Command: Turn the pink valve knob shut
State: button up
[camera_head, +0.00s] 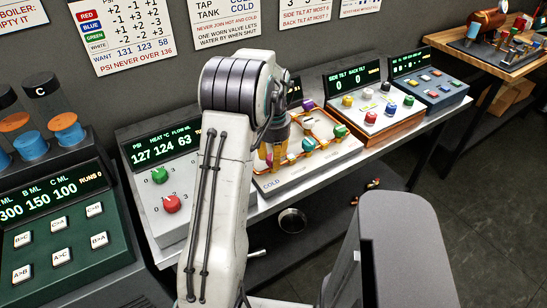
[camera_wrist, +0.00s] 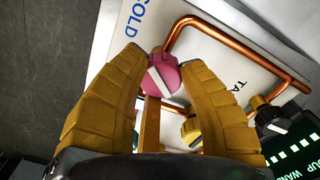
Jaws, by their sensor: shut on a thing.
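The pink valve knob (camera_wrist: 158,66) sits on a copper pipe of the white valve panel (camera_wrist: 190,88) near the COLD lettering in the wrist view. A pale bar runs diagonally across the knob's face. My gripper (camera_wrist: 164,62) has its two ochre fingers on either side of the knob, shut on it. In the head view my gripper (camera_head: 268,150) reaches down onto the left part of the valve panel (camera_head: 330,158), and its fingers mostly hide the pink knob there.
A yellow knob (camera_wrist: 191,129) and a black knob (camera_wrist: 268,112) are close by. In the head view a teal knob (camera_head: 308,144) and a green knob (camera_head: 340,130) stand right of my gripper. The PSI panel (camera_head: 160,200) is to the left, the tilt panel (camera_head: 372,118) to the right.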

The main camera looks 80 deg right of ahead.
jog(key=n, duration=0.3)
jog(key=shift+d+n, duration=0.15)
jog(key=shift+n, duration=0.15)
jog(key=shift+w+n, duration=0.1)
jog(key=shift+n, duration=1.8)
jog(key=o, duration=1.2)
jog(key=shift+w, duration=0.1)
notch_tip(320, 180, up, 12)
